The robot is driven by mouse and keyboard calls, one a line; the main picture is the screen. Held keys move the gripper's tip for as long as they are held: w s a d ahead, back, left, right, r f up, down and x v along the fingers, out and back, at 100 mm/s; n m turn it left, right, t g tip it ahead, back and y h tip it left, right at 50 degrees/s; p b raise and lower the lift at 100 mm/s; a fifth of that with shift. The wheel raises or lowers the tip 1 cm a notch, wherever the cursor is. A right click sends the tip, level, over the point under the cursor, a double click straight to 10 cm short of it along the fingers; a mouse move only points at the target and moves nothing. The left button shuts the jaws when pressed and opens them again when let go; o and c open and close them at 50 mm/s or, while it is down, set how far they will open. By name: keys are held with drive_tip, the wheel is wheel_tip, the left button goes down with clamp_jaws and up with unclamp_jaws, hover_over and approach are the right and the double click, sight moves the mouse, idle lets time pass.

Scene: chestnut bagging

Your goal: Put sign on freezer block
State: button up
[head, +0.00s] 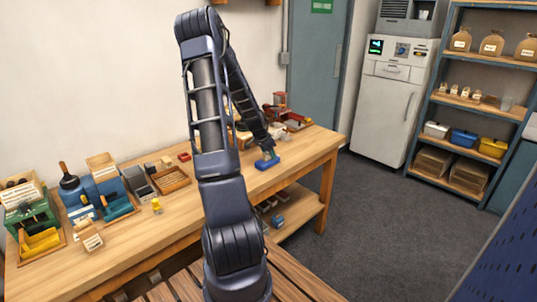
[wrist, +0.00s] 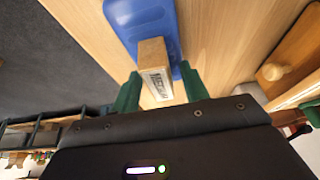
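The blue freezer block (wrist: 130,22) lies on the wooden table, and it also shows near the table's right part in the head view (head: 267,163). The small wooden sign (wrist: 153,55), with a white printed label, is over the block in the wrist view and appears to rest on it; the exact contact is hard to see. My gripper (wrist: 160,92) has its two green fingers on either side of the sign. A gap shows between the sign and the right finger, so the gripper looks open around it. In the head view the fingers are too small to read.
The wooden table (head: 130,262) holds several boxes and bins at its left and a wooden tray (head: 170,180) in the middle. Red items stand behind the gripper. A white fridge (head: 385,115) and a shelf rack (head: 425,125) stand across the dark floor.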

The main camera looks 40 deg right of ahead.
drive_tip(key=v, duration=1.2)
drive_tip(key=a+r+n+t+y, duration=0.2)
drive_tip(key=a+r+n, duration=0.3)
drive_tip(key=a, duration=0.8)
drive_tip(key=a+r+n+t+y, duration=0.1)
drive_tip(key=a+r+n, duration=0.2)
drive_tip(key=a+r, duration=0.7)
drive_tip(key=s+a+r+n, duration=0.1)
drive_tip(key=s+a+n, duration=0.4)
drive_tip(key=s+a, duration=0.3)
drive_tip(key=s+a+r+n+t+y, duration=0.1)
drive_tip(key=s+a+r+n, duration=0.1)
drive_tip(key=s+a+n, duration=0.3)
drive_tip(key=s+a, duration=0.4)
drive_tip(key=a, duration=0.6)
drive_tip(key=shift+a+r+t, duration=0.2)
drive_tip(key=shift+a+t, duration=0.1)
